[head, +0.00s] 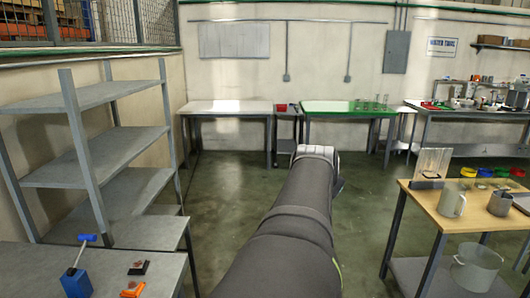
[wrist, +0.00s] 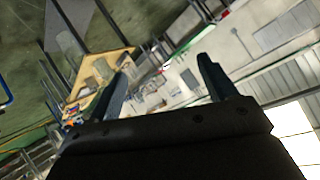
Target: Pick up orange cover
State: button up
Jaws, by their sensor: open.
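A small orange object (head: 133,289) lies on the grey table at the lower left of the head view. Another orange shape (head: 522,203) shows at the right edge, on the wooden table. I cannot tell for certain which of them is the orange cover. My gripper (wrist: 165,60) is open and empty in the wrist view, its two dark fingers spread apart. It is raised in the air, far from both orange things. In the head view my arm reaches forward over the open floor and its fingers are not clearly visible.
A blue block with a hammer-like handle (head: 77,281) and a small dark item (head: 138,267) are near the orange object. Grey shelves (head: 126,139) stand behind. The wooden table (head: 470,221) at right holds a metal pitcher (head: 452,203) and a grey cup (head: 499,203). The middle floor is clear.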

jog(key=shift+c, duration=0.8)
jog(key=w+a+f+n+g+y, duration=0.1)
jog(key=w+a+f+n+y, duration=0.15)
jog(key=a, duration=0.35)
jog(key=w+a+f+n+g+y, duration=0.1)
jog(key=w+a+f+n, duration=0.1)
jog(key=w+a+n, duration=0.3)
jog(key=n+g+y, duration=0.1)
jog(key=n+g, duration=0.8)
jog(key=n, duration=0.9)
send_over(132, 285)
jog(key=f, duration=2.5)
jog(key=shift+s+d+f, duration=0.2)
jog(key=shift+d+f, duration=0.05)
jog(key=shift+w+a+f, duration=0.1)
jog(key=shift+a+f, duration=0.05)
jog(key=shift+f, duration=2.55)
jog(key=c, duration=0.9)
jog(key=shift+r, duration=0.1)
